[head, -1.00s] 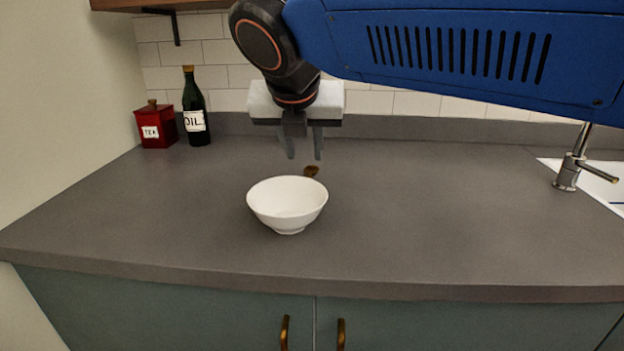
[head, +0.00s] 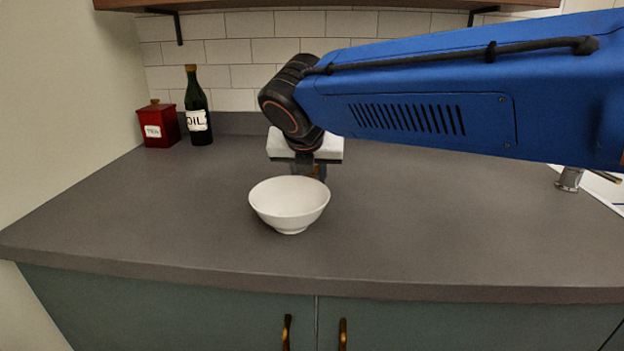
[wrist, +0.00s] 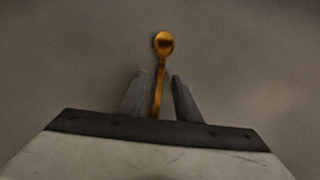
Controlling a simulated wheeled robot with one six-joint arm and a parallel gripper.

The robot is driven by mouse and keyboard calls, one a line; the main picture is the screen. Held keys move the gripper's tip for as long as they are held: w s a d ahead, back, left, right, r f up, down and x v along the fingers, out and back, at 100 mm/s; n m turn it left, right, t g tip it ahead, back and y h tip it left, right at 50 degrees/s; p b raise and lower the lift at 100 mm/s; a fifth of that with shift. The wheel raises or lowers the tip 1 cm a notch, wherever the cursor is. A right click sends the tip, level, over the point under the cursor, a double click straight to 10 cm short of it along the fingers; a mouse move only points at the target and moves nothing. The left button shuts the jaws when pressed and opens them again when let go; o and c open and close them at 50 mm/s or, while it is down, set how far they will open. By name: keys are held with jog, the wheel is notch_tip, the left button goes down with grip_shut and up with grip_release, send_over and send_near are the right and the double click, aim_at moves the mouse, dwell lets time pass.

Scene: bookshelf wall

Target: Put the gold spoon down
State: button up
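The gold spoon (wrist: 163,45) shows in the wrist view with its bowl end pointing away from my gripper (wrist: 159,76). Its handle runs back between the two grey fingers, with a gap on each side. My gripper is open around the handle and not closed on it. In the head view my gripper (head: 309,173) is low over the counter (head: 430,220), just behind the white bowl (head: 290,206). The bowl's rim hides the fingertips there, and the spoon is mostly hidden.
A red tea tin (head: 160,125) and a dark oil bottle (head: 196,110) stand at the back left by the tiled wall. A sink tap (head: 570,178) is at the right, partly behind my arm. The counter front and middle right are clear.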

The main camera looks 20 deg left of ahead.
jog(key=shift+w+f, duration=0.15)
jog(key=shift+f, duration=0.05)
grip_shut()
jog(key=shift+r, duration=0.25)
